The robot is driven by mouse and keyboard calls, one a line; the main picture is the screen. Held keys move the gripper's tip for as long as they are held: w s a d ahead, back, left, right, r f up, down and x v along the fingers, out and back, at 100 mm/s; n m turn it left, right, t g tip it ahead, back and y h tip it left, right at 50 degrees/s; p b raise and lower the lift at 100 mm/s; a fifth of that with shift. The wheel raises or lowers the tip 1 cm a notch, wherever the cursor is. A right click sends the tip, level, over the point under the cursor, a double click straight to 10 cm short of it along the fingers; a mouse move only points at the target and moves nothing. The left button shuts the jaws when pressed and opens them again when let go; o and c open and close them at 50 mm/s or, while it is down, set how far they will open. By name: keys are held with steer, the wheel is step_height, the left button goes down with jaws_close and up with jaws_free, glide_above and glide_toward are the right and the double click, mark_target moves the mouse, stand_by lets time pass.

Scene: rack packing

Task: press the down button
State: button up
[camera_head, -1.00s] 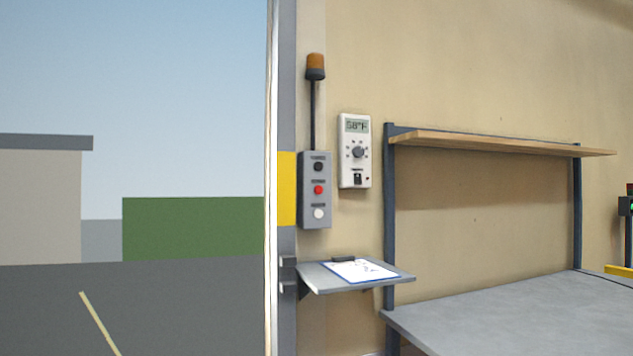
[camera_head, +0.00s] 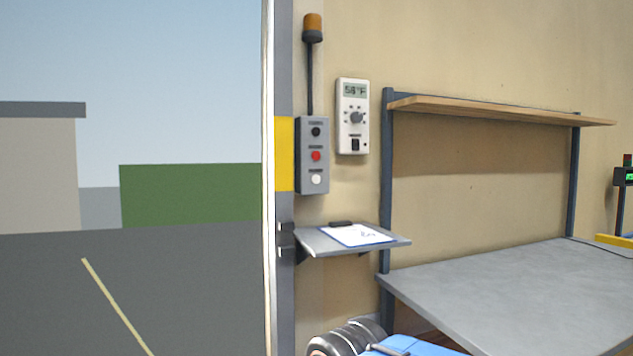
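A grey control box (camera_head: 304,180) is fixed to the wall just right of the open doorway. It has three round buttons in a column: a black top button (camera_head: 316,132), a red middle button (camera_head: 316,156) and a white bottom button (camera_head: 316,179). A small label sits above each button, too small to read, so I cannot tell by text which is the down button. Nothing covers the buttons. My gripper is not in view.
An orange beacon (camera_head: 312,27) stands above the box, with a white thermostat (camera_head: 352,90) to its right. Below, a small shelf (camera_head: 315,247) with a clipboard (camera_head: 355,235) juts out. A grey workbench (camera_head: 510,290) stands right. A partly cut-off blue object (camera_head: 425,347) is at the bottom.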

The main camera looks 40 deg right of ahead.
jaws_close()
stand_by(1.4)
